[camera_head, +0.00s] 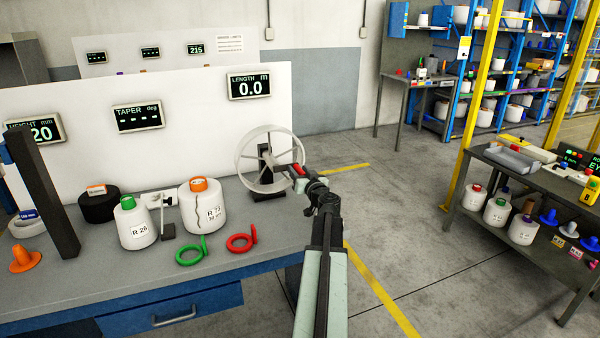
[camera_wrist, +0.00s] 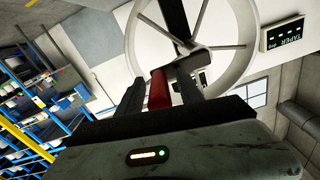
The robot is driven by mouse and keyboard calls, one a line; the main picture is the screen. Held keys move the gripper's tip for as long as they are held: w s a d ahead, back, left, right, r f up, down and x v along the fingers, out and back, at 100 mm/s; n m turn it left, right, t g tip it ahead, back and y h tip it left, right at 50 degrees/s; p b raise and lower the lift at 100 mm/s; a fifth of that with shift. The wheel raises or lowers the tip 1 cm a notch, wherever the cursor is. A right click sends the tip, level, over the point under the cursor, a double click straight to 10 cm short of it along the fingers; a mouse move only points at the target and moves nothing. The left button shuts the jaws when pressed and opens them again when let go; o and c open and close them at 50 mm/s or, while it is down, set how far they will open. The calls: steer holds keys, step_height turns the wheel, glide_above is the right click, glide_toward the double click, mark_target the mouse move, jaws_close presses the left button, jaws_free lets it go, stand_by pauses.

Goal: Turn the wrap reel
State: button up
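The wrap reel (camera_head: 244,160) is a pale spoked wheel on a dark stand at the right end of the bench. Its rim and spokes fill the top of the wrist view (camera_wrist: 247,40). Its red crank handle (camera_head: 299,170) points toward my gripper (camera_head: 304,180). In the wrist view the handle (camera_wrist: 159,90) lies between my two dark fingers (camera_wrist: 160,88), with what look like thin gaps beside it; contact is hard to judge. The length display (camera_head: 249,86) above the reel reads 0.0 m.
On the bench (camera_head: 100,290) are white bobbins R 26 (camera_head: 134,225) and R 73 (camera_head: 202,208), a green ring (camera_head: 192,252), a red ring (camera_head: 242,243) and an orange cone (camera_head: 24,259). A dark post (camera_head: 44,195) stands at left. Open floor lies right of the bench.

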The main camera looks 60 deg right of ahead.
jaws_close()
stand_by(1.2)
